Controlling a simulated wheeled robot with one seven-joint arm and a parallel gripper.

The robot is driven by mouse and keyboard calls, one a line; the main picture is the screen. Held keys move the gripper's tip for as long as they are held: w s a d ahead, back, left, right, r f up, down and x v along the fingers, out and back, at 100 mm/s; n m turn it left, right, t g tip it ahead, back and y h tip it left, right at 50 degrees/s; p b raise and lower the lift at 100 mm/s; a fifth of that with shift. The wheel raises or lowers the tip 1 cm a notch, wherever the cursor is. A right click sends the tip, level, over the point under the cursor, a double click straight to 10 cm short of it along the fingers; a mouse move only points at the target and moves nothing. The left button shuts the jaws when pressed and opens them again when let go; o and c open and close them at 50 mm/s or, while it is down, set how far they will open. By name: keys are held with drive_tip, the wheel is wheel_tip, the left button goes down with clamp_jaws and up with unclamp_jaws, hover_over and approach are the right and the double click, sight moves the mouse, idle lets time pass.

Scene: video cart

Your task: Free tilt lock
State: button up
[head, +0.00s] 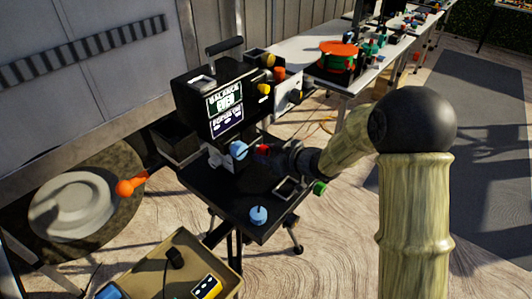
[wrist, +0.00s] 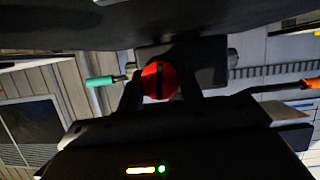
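A round red knob (wrist: 160,82) with a dark line across its face shows in the wrist view, on a dark block under a black body. It also appears as a small red spot in the head view (head: 262,152). I see no readable label naming it the tilt lock. My gripper (wrist: 161,92) has one dark finger on each side of the red knob. No clear gap shows, but I cannot tell whether the fingers press on it. In the head view my gripper (head: 274,155) reaches in from the right over the black cart top (head: 235,192).
A black unit with lit screens (head: 225,100) stands behind. A blue knob (head: 238,150) is left of the red one; a light-blue knob (head: 258,215) is at the cart's front. An orange-ended handle (head: 130,186) sticks out left. A tan tray (head: 180,245) stands in front.

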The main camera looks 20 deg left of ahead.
drive_tip(key=shift+f+n+b, duration=0.15)
drive_tip(key=shift+n+b, duration=0.15)
drive_tip(key=shift+b, duration=0.55)
drive_tip(key=shift+t, duration=0.3)
drive_tip(key=shift+r, duration=0.2)
drive_tip(key=o, duration=1)
drive_tip(key=p+v, duration=0.2)
drive_tip(key=v, duration=1.5)
drive_tip(key=shift+r, duration=0.2)
drive_tip(key=shift+d, duration=0.15)
